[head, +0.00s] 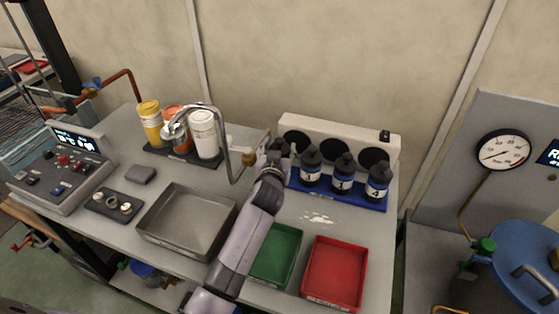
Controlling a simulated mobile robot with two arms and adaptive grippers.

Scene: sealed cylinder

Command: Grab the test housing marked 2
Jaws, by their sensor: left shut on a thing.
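A blue rack (335,195) on the bench holds dark test housings with blue-and-white labels. The housing at the right end (377,183) reads 4. The middle one (342,176) seems to read 1, and the number on the one left of it (311,168) is too small to tell. My left gripper (277,157) is at the rack's left end, shut on a dark housing that it and my arm mostly hide. Its label is not visible, so I cannot read its number, nor tell whether it touches the rack. My right gripper is not in view.
A white panel with dark round openings (325,128) stands behind the rack. A green tray (276,254), a red tray (336,271) and a grey metal tray (187,222) lie in front. A curved metal pipe (225,130) and several bottles (203,135) stand left of the gripper.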

